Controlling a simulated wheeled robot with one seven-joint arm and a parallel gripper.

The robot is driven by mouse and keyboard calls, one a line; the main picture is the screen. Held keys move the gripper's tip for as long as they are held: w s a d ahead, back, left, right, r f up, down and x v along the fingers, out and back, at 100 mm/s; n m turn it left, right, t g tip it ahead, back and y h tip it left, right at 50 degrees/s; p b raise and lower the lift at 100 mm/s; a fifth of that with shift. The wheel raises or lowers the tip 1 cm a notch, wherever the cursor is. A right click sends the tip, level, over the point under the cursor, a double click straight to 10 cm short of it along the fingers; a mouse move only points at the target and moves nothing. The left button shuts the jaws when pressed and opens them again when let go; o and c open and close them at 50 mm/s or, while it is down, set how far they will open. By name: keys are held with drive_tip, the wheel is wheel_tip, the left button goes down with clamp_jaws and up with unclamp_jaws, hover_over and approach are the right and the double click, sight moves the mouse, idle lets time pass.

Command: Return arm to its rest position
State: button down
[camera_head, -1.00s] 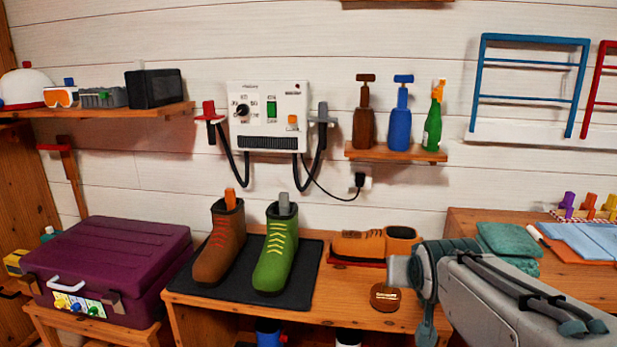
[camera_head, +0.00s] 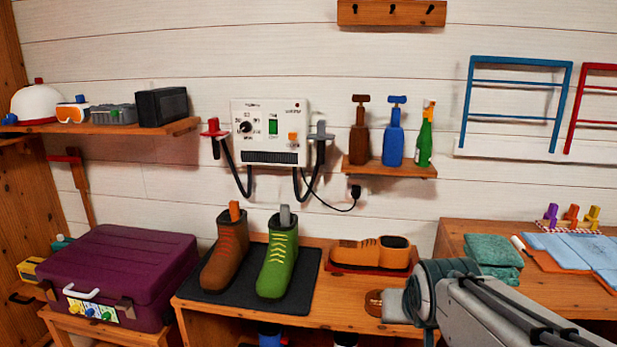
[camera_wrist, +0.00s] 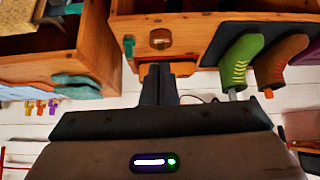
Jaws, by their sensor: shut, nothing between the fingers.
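My arm (camera_head: 480,305) reaches in from the lower right in the head view, its wrist end low in front of the wooden bench (camera_head: 345,315). My gripper (camera_wrist: 158,72) shows in the wrist view, with its dark fingers shut together and nothing between them. The wrist view is upside down, with the bench at the top and the wall at the bottom. The fingers show against the bench edge and wall, beside the round brown item (camera_wrist: 161,39); I cannot tell the distance. The fingertips are not clear in the head view.
A brown boot (camera_head: 226,253) and a green boot (camera_head: 278,258) stand on a black mat (camera_head: 217,291). An orange shoe (camera_head: 360,253) is behind my wrist. Green folded cloths (camera_head: 492,252) lie at right. A purple case (camera_head: 125,262) stands at left. Bottles fill a small wall shelf (camera_head: 390,170).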

drive_tip(key=s+a+r+n+g+y+p, duration=0.1)
drive_tip(key=s+r+g+p, duration=0.3)
drive_tip(key=s+p, duration=0.7)
drive_tip(key=shift+a+r+g, duration=0.4)
drive_tip(key=shift+a+r, duration=0.2)
drive_tip(key=shift+r, duration=0.55)
